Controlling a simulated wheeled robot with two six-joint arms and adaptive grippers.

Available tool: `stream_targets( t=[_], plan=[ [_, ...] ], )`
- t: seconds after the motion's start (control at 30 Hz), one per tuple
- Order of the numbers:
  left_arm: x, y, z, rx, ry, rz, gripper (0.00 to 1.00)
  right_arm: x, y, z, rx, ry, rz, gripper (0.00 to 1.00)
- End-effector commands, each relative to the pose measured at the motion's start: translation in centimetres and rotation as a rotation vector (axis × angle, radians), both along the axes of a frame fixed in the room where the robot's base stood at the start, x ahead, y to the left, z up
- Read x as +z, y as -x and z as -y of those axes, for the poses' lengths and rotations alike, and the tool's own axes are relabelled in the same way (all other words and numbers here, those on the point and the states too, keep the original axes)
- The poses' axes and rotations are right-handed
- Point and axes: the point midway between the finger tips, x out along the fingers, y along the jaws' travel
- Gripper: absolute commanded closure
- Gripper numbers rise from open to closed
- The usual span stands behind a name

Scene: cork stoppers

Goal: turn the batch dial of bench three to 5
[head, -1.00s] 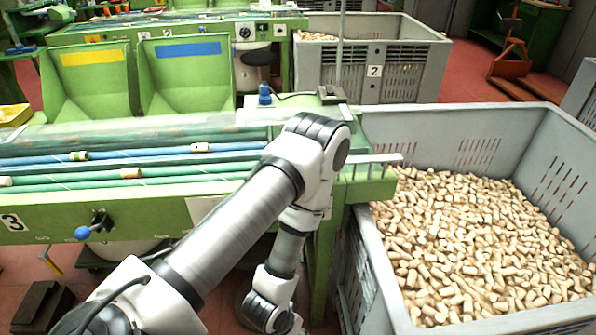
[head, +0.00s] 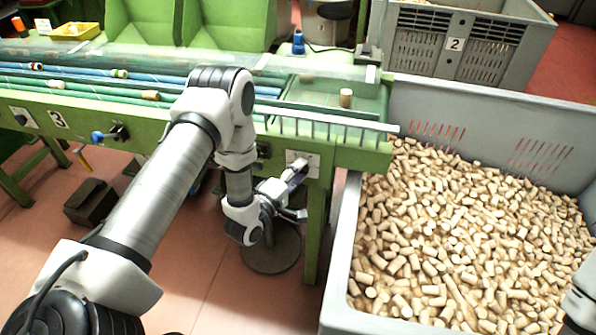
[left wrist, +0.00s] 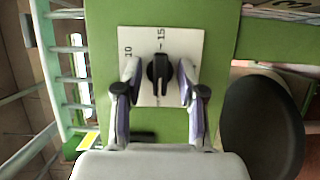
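In the left wrist view, the black dial knob (left wrist: 160,74) sits on this white plate (left wrist: 146,42). The knob's long axis points up the picture towards the 15 mark; 10 shows to the left. A 5 is not readable. My left gripper (left wrist: 159,76) is open, its fingers either side of the knob with gaps. In the head view, the left gripper (head: 299,190) is at the plate, partly covering it.
A grey crate of corks (head: 352,224) stands right of the bench, close to my left gripper. A lone cork (head: 346,97) stands on the bench top. A dark box (head: 90,201) lies on the floor.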

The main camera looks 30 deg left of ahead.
Motion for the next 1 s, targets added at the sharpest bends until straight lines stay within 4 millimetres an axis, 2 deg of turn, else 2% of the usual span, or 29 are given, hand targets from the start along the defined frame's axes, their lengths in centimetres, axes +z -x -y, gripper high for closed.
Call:
stream_targets(
  t=[0.17, 0.2, 0.27, 0.3, 0.67, 1.0],
  plan=[
    [0.0, 0.0, 0.0, 0.000, 0.000, -0.001, 0.60, 0.0, 0.0, 0.0, 0.000, 0.000, 0.000, 0.60],
    [0.0, 0.0, 0.0, 0.000, 0.000, -0.001, 0.75, 0.0, 0.0, 0.0, 0.000, 0.000, 0.000, 0.60],
    [0.0, 0.0, 0.0, 0.000, 0.000, -0.001, 0.96, 0.0, 0.0, 0.0, 0.000, 0.000, 0.000, 0.60],
    [0.0, 0.0, 0.0, 0.000, 0.000, -0.001, 1.00, 0.0, 0.0, 0.0, 0.000, 0.000, 0.000, 0.60],
    [0.0, 0.0, 0.1, -0.001, -0.026, -0.008, 1.00, 0.2, 0.0, 0.0, 0.000, 0.000, 0.000, 0.60],
    [0.3, 0.1, 0.1, -0.002, -0.201, -0.055, 1.00, 1.1, 0.0, 0.0, 0.000, 0.000, 0.000, 0.60]
  ],
)
